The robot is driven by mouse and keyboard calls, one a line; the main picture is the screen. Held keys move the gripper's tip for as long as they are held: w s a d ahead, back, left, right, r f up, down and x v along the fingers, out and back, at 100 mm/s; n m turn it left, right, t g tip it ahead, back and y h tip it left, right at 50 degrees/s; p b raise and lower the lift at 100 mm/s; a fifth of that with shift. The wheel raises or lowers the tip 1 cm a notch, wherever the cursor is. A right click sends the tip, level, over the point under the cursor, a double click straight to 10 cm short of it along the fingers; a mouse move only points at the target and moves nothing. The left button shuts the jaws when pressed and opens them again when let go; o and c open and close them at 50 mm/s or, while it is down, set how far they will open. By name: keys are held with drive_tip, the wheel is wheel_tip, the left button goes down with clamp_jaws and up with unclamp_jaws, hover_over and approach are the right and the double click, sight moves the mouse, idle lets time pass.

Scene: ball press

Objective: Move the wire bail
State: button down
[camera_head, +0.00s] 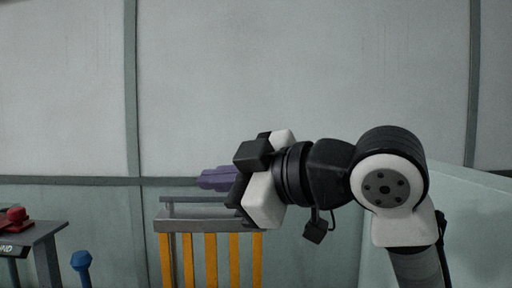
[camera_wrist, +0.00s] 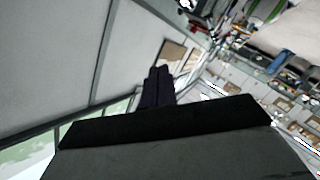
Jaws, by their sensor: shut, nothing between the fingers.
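My gripper (camera_head: 203,179) is in the head view, left of the middle, held out in the air and pointing left. Its purple fingers are together with nothing between them. The fingers (camera_wrist: 158,72) also show in the wrist view, dark and side by side. I cannot make out a wire bail in either view.
A rack with yellow upright bars (camera_head: 210,262) and a grey top rail stands below my gripper. At the lower left, a dark table (camera_head: 42,232) holds a red object (camera_head: 16,215). A blue knobbed object (camera_head: 81,262) stands beside it. A pale green panel (camera_head: 475,215) is at the right.

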drive_tip(key=w+d+f+n+g+h, duration=0.1)
drive_tip(key=d+f+h, duration=0.25)
drive_tip(key=f, duration=0.45)
drive_tip(key=d+f+g+h, duration=0.1)
drive_tip(key=d+f+h, duration=0.2)
drive_tip(key=d+f, duration=0.35)
drive_tip(key=shift+n, duration=0.3)
drive_tip(key=x, duration=0.7)
drive_tip(key=s+a+x, duration=0.1)
drive_tip(key=x, duration=0.2)
drive_tip(key=shift+w+a+f, duration=0.1)
drive_tip(key=shift+w+f, duration=0.2)
drive_tip(key=w+f, duration=0.2)
drive_tip(key=shift+w+d+f, duration=0.1)
drive_tip(key=shift+d+f, duration=0.15)
drive_tip(key=shift+f, duration=0.1)
drive_tip(key=shift+w+d+f, duration=0.1)
drive_tip(key=shift+w+f, duration=0.2)
drive_tip(key=shift+f, duration=0.1)
drive_tip(key=shift+w, duration=0.1)
